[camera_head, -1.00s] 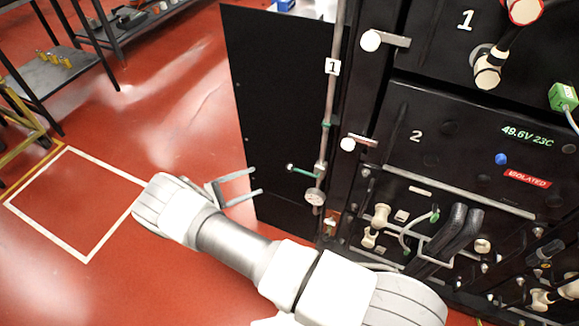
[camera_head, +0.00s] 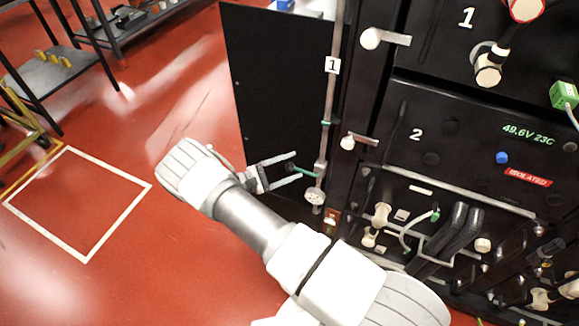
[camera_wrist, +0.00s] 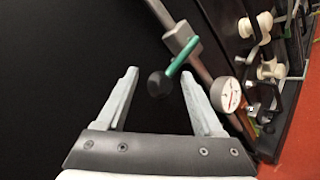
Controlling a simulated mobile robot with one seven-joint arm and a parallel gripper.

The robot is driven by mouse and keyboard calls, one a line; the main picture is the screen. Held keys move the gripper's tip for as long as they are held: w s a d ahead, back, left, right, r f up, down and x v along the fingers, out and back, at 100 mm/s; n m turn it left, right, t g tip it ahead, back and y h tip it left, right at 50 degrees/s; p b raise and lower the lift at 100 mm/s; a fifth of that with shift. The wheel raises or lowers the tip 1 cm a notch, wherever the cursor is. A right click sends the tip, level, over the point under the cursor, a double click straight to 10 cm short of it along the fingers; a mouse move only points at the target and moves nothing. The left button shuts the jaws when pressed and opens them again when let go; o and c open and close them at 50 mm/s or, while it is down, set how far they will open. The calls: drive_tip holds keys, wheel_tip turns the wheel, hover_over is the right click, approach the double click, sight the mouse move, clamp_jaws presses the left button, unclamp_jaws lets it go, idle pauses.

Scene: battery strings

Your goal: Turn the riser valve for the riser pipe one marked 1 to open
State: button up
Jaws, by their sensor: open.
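The riser pipe (camera_head: 327,110) with the white tag marked 1 (camera_head: 333,66) runs upright beside the black panel. Its valve body (camera_wrist: 181,37) carries a green lever (camera_wrist: 180,58) with a dark knob (camera_wrist: 158,84) at its end. The lever (camera_head: 306,173) sticks out to the left, across the pipe. My gripper (camera_head: 297,168) is open at the lever's knob end. In the wrist view, the knob shows between the two fingertips of my gripper (camera_wrist: 160,76). The fingers are apart from the knob on both sides; the depth between them is hard to tell.
A round gauge (camera_wrist: 226,94) sits just below the valve, close to the right finger. The black panel (camera_head: 275,90) stands behind the gripper. The battery rack (camera_head: 470,130) with handles and cables is on the right. Open red floor (camera_head: 150,110) lies to the left.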

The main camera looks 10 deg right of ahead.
clamp_jaws()
idle(1.3)
